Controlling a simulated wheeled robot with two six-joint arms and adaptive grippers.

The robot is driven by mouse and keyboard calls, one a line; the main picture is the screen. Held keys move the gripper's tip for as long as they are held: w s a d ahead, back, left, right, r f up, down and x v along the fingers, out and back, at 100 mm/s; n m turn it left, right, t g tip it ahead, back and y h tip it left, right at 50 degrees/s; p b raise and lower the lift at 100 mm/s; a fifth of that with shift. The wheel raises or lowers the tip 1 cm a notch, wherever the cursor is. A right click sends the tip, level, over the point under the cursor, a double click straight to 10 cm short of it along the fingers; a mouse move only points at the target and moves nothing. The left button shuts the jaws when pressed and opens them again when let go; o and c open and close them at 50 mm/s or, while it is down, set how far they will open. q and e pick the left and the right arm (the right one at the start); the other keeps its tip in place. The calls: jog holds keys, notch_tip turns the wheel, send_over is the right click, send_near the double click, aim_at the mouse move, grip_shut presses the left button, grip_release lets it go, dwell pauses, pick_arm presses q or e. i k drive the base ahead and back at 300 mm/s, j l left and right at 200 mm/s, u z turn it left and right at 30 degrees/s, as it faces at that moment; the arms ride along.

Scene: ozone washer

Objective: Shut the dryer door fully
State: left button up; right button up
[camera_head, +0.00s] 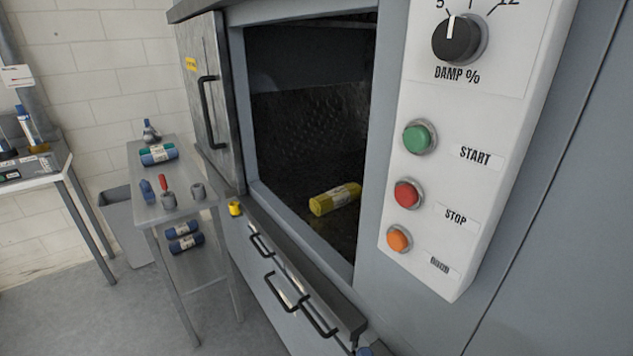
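The dryer door (220,110) is a grey metal panel with a dark vertical bar handle (208,113) and a small yellow label. It stands open at the left side of the dryer's opening. The dark chamber (305,120) is exposed, and a yellow cylinder (335,199) lies on its floor. Neither of my grippers shows in the head view.
A control panel (440,240) with a knob and green, red and orange buttons is right of the opening. Drawers with dark handles (287,292) run below. A small metal cart (150,207) with rolls and tools stands left. A grey bin (120,225) is behind it.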

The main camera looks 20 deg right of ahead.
aim_at(200, 42)
jog(key=j+u, duration=0.35)
jog(key=i+j+u, duration=0.2)
jog(key=i+j, duration=0.45)
jog(key=i+j+u, duration=0.2)
jog(key=i+j, duration=0.3)
jog(key=i, duration=0.2)
jog(key=i+j+u, duration=0.2)
jog(key=i, duration=0.45)
jog(key=i+u, duration=0.15)
jog(key=i, duration=0.45)
jog(key=i+z, duration=0.3)
jog(key=z, duration=0.2)
jog(key=i+j+z, duration=0.2)
jog(key=z, duration=0.25)
jog(key=i+j+z, duration=0.3)
jog(key=z, duration=0.2)
jog(key=i+j+z, duration=0.3)
jog(key=z, duration=0.2)
